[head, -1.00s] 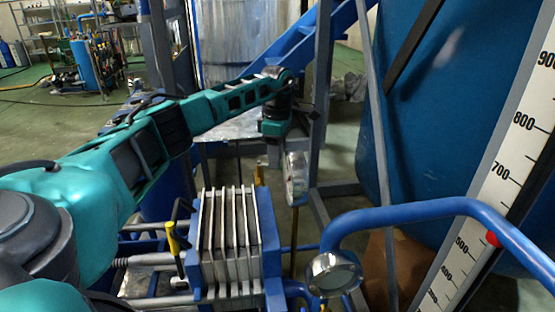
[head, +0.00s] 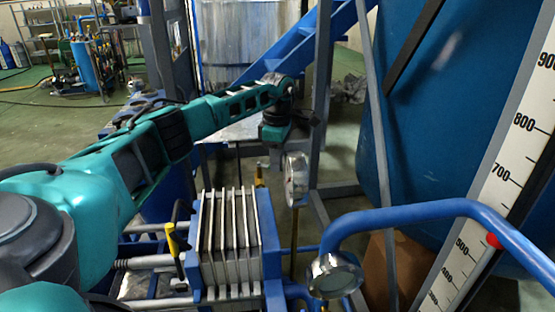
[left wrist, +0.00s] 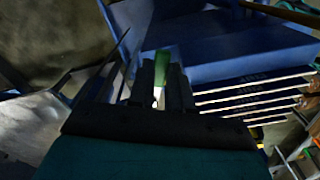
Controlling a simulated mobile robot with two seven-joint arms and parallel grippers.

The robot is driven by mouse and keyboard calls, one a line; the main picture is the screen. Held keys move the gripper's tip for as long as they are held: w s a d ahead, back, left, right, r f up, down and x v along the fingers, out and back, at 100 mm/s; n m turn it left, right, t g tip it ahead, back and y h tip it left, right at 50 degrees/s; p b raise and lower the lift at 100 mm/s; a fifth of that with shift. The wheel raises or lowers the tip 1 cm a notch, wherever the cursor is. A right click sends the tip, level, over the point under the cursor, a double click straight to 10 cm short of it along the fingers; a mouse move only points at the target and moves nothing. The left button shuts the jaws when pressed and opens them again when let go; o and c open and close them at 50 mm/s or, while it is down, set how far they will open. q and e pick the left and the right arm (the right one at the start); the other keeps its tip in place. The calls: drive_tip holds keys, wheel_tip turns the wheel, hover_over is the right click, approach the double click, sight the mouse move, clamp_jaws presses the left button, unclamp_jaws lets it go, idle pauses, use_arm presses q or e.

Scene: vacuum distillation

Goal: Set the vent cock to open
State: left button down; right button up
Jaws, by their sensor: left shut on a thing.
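My left gripper (left wrist: 160,88) has its dark fingers closed around a slim green handle (left wrist: 162,66), which looks like the lever of the vent cock. The handle stands up between the fingers, with a pale part below it. In the head view my left gripper (head: 272,147) points down above a brass fitting (head: 260,174), just behind the plate stack; its fingertips and the handle are hardly visible there. The cock's body and its exact angle are hidden. My right gripper is not in view.
A round gauge (head: 297,180) stands close to the right of my left gripper. The metal plate stack (head: 232,240) is in front of it. A blue curved pipe (head: 420,212) with another gauge (head: 334,276) and a large blue tank (head: 410,130) are at the right.

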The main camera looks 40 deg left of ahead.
sight(268, 166)
use_arm(q)
drive_tip(key=shift+s+r, duration=0.1)
idle(0.5)
drive_tip(key=shift+s+d+m+p, duration=0.1)
drive_tip(key=shift+s+m+p, duration=0.1)
drive_tip(key=shift+m+p, duration=0.5)
drive_tip(key=s+m+p, duration=0.1)
drive_tip(key=m, duration=0.1)
drive_tip(key=s+m+p, duration=0.1)
drive_tip(key=m, duration=0.2)
drive_tip(key=s+m+p, duration=0.1)
drive_tip(key=m, duration=0.1)
drive_tip(key=shift+s+d+m, duration=0.1)
drive_tip(key=shift+s+m, duration=0.1)
drive_tip(key=shift+m, duration=0.1)
drive_tip(key=shift+s+a+m, duration=0.2)
drive_tip(key=shift+s+m, duration=0.15)
drive_tip(key=shift+m, duration=0.55)
drive_tip(key=shift+s+a+m, duration=0.15)
drive_tip(key=shift+s+m, duration=0.2)
drive_tip(key=shift+m, duration=0.55)
